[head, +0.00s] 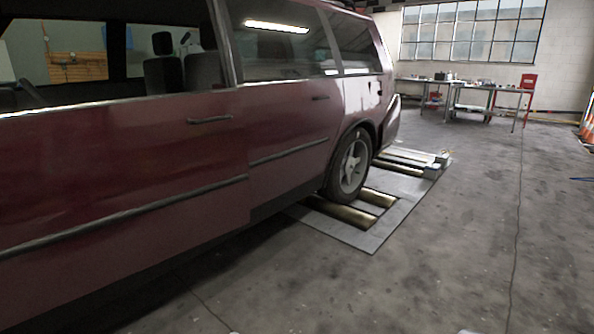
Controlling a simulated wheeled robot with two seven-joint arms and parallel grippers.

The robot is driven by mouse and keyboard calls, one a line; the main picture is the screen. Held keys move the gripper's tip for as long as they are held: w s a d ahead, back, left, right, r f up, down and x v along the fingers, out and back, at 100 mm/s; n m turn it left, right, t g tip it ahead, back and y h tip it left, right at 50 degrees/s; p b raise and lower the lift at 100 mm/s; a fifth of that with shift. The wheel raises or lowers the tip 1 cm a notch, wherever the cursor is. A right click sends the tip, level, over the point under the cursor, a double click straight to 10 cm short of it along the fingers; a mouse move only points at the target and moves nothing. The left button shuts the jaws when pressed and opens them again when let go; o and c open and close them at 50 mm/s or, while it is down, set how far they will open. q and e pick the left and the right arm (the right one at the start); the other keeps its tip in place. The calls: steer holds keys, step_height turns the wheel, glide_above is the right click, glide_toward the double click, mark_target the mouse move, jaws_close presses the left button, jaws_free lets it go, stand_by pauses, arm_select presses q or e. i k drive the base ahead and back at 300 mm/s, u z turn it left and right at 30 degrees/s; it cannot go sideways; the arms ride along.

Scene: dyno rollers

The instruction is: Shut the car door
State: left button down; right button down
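A dark red car (290,125) fills the left and middle of the head view, seen along its side. Its near front door (130,165) is at the left, with a handle (210,120) close to its rear edge and an open window frame above. The door's trim strip does not line up with the strip on the panel behind it, so the door looks slightly ajar; the gap itself is not clearly visible. The door's front end is outside the picture. Neither of my grippers can be made out in this view.
The rear wheel (349,163) sits at the floor rollers (342,213) in a metal plate. Workbenches (470,88) stand by the far wall, and orange cones (588,122) at the right edge. The concrete floor (420,270) beside the car is clear.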

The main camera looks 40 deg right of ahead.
mark_target(94, 196)
steer(key=z, duration=0.95)
steer(key=i, duration=0.85)
steer(key=u, duration=0.75)
steer(key=i, duration=0.45)
steer(key=u, duration=0.4)
